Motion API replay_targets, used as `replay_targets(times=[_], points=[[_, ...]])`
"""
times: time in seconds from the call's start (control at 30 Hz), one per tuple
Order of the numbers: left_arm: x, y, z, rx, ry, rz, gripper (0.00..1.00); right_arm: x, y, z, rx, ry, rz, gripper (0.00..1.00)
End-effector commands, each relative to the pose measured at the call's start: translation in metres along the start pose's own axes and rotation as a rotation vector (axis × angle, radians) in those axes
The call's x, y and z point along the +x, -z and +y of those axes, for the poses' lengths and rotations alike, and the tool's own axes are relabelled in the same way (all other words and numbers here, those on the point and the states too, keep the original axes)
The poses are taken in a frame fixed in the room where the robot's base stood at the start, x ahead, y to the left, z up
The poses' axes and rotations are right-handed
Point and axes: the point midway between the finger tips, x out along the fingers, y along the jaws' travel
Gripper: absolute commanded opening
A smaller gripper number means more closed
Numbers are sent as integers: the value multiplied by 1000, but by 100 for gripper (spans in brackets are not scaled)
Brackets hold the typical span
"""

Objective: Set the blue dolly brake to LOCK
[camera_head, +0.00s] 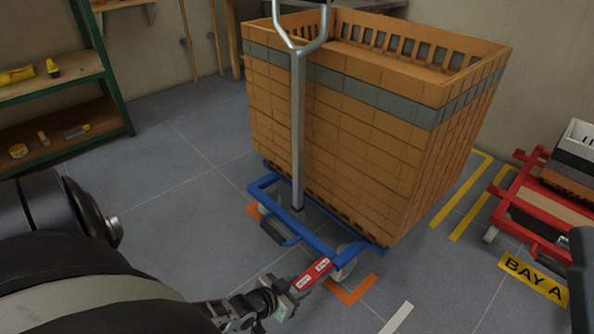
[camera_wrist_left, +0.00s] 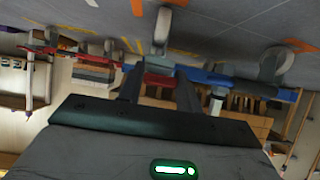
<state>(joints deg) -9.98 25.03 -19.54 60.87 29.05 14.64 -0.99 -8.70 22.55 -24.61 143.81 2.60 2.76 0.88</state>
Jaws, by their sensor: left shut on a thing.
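The blue dolly (camera_head: 318,245) carries a tall stack of orange crates (camera_head: 345,150) and has an upright grey handle (camera_head: 297,130). A red brake lever (camera_head: 314,272) with small white labels sticks out from its near corner, beside a wheel (camera_head: 345,262). The labels are too small to read. My left gripper (camera_head: 288,297) is at the lever's near end. In the left wrist view, which is upside down, its two fingers (camera_wrist_left: 158,90) are on either side of the red lever (camera_wrist_left: 158,79) and shut on it. My right gripper is not in view.
A red dolly (camera_head: 545,205) with stacked bins stands at the right, by a "BAY A" floor sign (camera_head: 533,278). A green-framed shelf (camera_head: 60,90) with tools stands at the left. Orange and yellow marks line the floor. The floor left of the blue dolly is clear.

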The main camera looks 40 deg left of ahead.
Motion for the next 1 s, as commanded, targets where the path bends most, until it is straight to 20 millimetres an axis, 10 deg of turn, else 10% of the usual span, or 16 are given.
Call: replay_targets(times=[0.6,0.63,0.7,1.0], points=[[0,-12,0,-2,-2,125,12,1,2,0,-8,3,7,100],[0,-12,0,-2,-2,125,37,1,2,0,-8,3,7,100],[0,-11,0,-1,-2,125,56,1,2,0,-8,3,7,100],[0,-9,0,-1,-2,129,56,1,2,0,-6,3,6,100]])
